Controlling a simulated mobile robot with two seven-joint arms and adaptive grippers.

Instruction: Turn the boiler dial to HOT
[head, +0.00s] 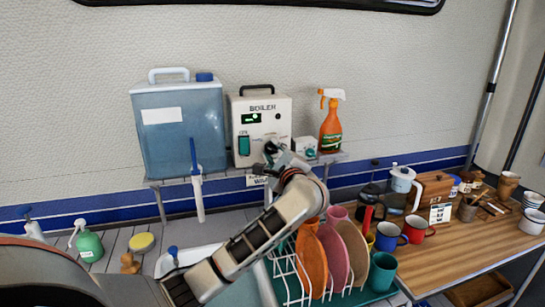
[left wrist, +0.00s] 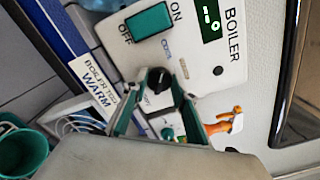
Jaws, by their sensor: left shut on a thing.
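The white boiler box (head: 262,108) stands on a wall shelf in the head view, with a handle on top, a small green display and a green ON/OFF switch. The left wrist view shows its front (left wrist: 200,50) turned on its side. The black dial (left wrist: 160,83) is low on this front, between the fingers of my left gripper (left wrist: 160,98). In the head view my left gripper (head: 275,150) is at the lower right of the boiler front and covers the dial. It is shut on the dial. The dial's exact setting cannot be read. My right gripper is not in view.
A blue water tank (head: 180,130) stands left of the boiler. A small white box with a green knob (head: 306,148) and an orange spray bottle (head: 330,125) stand close to the right. A dish rack with plates (head: 312,262) is below my arm.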

